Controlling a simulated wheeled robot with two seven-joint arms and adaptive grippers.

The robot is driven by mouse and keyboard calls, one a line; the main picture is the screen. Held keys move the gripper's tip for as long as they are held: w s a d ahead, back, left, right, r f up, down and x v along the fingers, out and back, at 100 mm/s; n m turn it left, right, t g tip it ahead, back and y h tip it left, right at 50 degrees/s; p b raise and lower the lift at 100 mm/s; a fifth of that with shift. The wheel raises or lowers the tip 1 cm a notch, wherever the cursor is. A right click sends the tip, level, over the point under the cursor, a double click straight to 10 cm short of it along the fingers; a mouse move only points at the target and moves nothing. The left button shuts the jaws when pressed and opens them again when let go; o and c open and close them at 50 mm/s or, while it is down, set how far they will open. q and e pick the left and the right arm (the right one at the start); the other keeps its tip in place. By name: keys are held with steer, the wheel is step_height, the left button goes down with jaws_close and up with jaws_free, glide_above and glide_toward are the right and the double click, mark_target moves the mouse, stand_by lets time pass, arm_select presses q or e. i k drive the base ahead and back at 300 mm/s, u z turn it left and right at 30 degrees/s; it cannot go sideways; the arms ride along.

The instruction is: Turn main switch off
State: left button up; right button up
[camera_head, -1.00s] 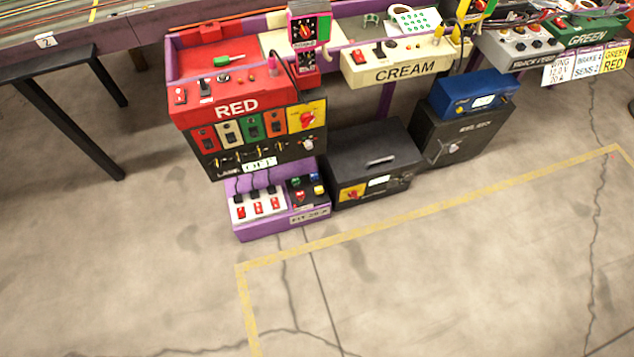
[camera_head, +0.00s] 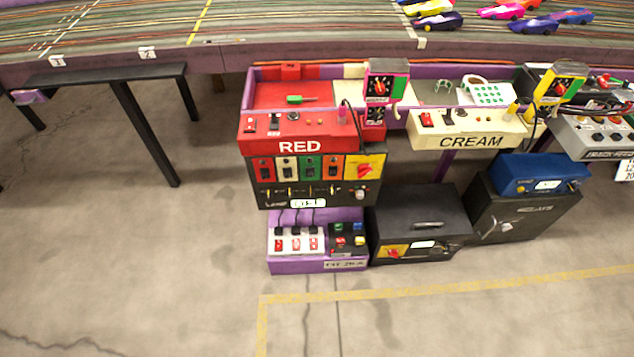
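Below the red station labelled RED (camera_head: 299,146) is a black control panel (camera_head: 275,195) with coloured switch plates and a sign that seems to read OFF (camera_head: 307,203). A red rotary knob on a yellow plate (camera_head: 364,168) is at its right end. Below it a purple box (camera_head: 285,266) holds a white panel with several red switches (camera_head: 296,243) and a black panel with small coloured buttons (camera_head: 347,238). A black box (camera_head: 419,222) beside it has another red knob on a yellow plate (camera_head: 393,251). I cannot tell which is the main switch. Neither gripper is in view.
A black bench (camera_head: 110,74) stands at the left under the slot track (camera_head: 120,25). The cream station (camera_head: 470,141) and a blue box (camera_head: 541,174) on a dark safe-like box (camera_head: 525,215) are to the right. The floor in front is open, with yellow tape (camera_head: 480,286).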

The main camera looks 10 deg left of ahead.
mark_target(363, 169)
steer(key=u, duration=0.5)
steer(key=i, duration=0.45)
steer(key=u, duration=0.45)
